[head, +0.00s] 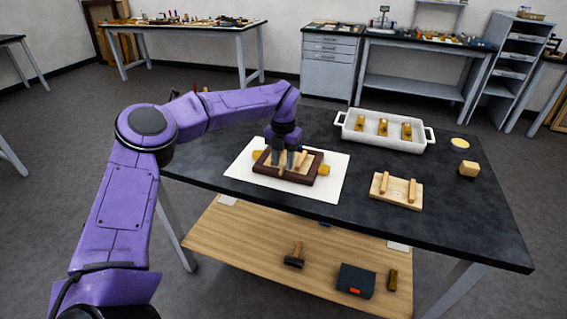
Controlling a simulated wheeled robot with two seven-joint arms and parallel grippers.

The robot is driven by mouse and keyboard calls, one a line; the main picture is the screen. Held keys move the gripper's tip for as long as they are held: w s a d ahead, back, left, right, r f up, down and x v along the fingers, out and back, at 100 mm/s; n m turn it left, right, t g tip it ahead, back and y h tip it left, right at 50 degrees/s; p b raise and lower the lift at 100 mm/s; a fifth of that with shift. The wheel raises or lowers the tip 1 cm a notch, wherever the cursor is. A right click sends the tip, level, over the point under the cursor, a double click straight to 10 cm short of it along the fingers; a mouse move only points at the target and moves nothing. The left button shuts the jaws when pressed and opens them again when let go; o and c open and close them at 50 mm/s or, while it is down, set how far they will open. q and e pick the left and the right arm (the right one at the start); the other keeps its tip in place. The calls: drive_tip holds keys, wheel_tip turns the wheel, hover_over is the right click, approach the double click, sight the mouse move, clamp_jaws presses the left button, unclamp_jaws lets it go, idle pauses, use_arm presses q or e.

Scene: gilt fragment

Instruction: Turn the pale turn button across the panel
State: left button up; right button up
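A dark brown wooden frame (315,168) lies flat on a white sheet (243,170) on the dark table. Inside it is a pale panel, partly hidden by my gripper. Pale wooden pieces show at the panel, one (302,158) just right of my fingers and one (282,169) at the fingertips. I cannot tell which is the turn button or how it is turned. My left gripper (283,165) points down over the frame's middle, fingers at the pale pieces. Whether it grips one is too small to tell. My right gripper is not in view.
Yellow blocks (323,170) sit at the frame's sides. Right of it are a wooden board (397,203) with two pegs, a white tray (383,143) with brass-coloured pieces, a wooden block (469,169) and a yellow disc (460,143). The table's right front is clear.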

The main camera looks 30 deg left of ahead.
sight(283, 167)
use_arm(q)
wheel_tip(283, 167, up, 9)
drive_tip(key=shift+r, duration=0.15)
idle(0.4)
